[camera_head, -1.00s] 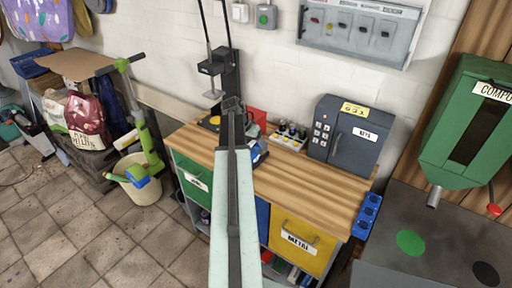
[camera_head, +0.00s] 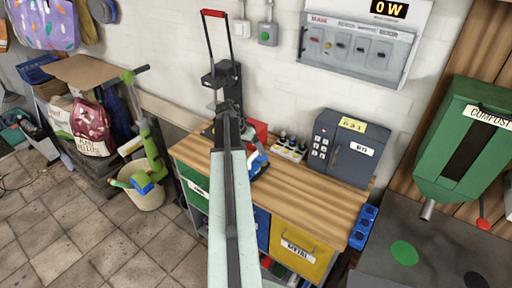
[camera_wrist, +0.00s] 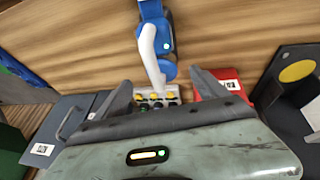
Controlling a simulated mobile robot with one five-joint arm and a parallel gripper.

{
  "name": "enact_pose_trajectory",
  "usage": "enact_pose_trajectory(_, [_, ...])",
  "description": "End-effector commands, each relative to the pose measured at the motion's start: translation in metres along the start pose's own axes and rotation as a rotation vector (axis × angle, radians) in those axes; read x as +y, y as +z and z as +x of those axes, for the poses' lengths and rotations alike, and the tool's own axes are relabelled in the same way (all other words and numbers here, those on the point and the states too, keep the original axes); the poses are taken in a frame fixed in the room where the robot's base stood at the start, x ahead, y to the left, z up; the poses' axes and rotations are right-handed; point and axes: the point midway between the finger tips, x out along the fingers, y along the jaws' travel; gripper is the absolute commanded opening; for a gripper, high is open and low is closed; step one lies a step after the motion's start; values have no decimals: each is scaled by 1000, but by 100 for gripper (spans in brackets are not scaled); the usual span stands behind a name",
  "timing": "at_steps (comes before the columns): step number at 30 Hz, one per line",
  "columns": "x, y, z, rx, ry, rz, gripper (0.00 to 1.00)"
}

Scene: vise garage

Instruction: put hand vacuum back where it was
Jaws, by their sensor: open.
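A blue and white device with a small green light, which looks like the hand vacuum (camera_wrist: 153,42), lies on the wooden workbench top (camera_head: 310,205). In the head view the hand vacuum (camera_head: 258,163) shows just right of my arm, partly hidden by it. My gripper (camera_wrist: 160,88) is open and empty in the wrist view, its two dark fingers spread. The white handle part lies ahead of the gap between the fingers. I cannot tell whether they touch. In the head view my gripper's fingers are hard to make out against the bench.
A bottle rack (camera_head: 288,148), a grey keypad safe (camera_head: 345,147) and a red box (camera_wrist: 216,82) stand on the bench. A black press (camera_head: 228,85) with a red handle stands at its back left. A bucket (camera_head: 147,192) stands on the floor. Clear bench top lies in front of the safe.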

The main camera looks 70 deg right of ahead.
Motion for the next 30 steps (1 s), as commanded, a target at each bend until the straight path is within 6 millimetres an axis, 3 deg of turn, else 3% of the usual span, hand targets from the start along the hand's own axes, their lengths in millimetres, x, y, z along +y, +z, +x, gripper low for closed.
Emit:
enact_pose_trajectory(1, [2, -4, -24, 0, 0, -1, 82])
enact_pose_trajectory(6, [2, -2, -50, 0, 0, -1, 82])
enact_pose_trajectory(17, [0, 0, -51, 0, 1, 0, 82])
enact_pose_trajectory(20, [-14, 15, -58, -4, -14, -42, 82])
enact_pose_trajectory(23, [-57, 67, -84, -18, -63, -189, 82])
enact_pose_trajectory(26, [-112, 156, -126, -38, -139, -432, 82])
enact_pose_trajectory(27, [-130, 197, -144, -47, -170, -539, 82])
enact_pose_trajectory(29, [-150, 259, -171, -58, -217, -701, 82])
enact_pose_trajectory(30, [-159, 301, -188, -65, -246, -812, 82])
